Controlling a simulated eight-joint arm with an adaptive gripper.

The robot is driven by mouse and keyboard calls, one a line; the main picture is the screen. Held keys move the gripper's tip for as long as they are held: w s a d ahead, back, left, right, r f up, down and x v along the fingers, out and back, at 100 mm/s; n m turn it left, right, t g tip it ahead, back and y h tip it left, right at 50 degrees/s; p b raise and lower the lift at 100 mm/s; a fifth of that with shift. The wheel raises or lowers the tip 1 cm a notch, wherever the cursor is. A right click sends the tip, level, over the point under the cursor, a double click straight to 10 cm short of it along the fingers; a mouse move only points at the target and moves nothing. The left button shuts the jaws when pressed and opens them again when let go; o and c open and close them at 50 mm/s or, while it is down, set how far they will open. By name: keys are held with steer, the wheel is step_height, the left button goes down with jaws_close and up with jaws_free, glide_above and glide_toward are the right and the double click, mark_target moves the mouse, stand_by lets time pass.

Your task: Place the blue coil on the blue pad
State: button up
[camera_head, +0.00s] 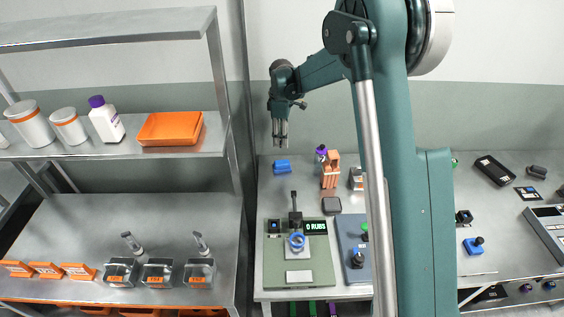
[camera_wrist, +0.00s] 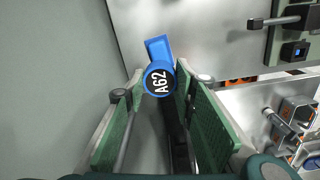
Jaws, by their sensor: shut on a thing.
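The blue coil (camera_wrist: 160,80) has a round dark face marked "A62" in the wrist view. It sits between the fingertips of my gripper (camera_wrist: 159,76), which is shut on it. In the wrist view a blue pad (camera_wrist: 157,47) shows just beyond the coil, partly covered by it. In the head view my gripper (camera_head: 280,143) points down above the back left of the table, over a small blue piece (camera_head: 282,167) that looks like the pad. The gap between coil and pad is hard to judge. The coil cannot be made out in the head view.
A green rubbing machine (camera_head: 298,268) with a blue ring (camera_head: 297,241) and a "0 RUBS" display stands at the table's front. An orange holder (camera_head: 330,170) with a purple-capped bottle stands right of the blue piece. A steel shelf (camera_head: 120,150) stands at left.

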steer(key=shift+f, duration=0.1)
glide_above(282, 162)
steer(key=shift+a+f, duration=0.1)
steer(key=shift+f, duration=2.95)
steer(key=shift+f, duration=1.85)
steer(key=shift+f, duration=0.2)
steer(key=o, duration=0.9)
steer(key=shift+c, duration=0.2)
steer(key=shift+r, duration=0.15)
step_height(282, 162, up, 12)
steer(key=shift+r, duration=0.1)
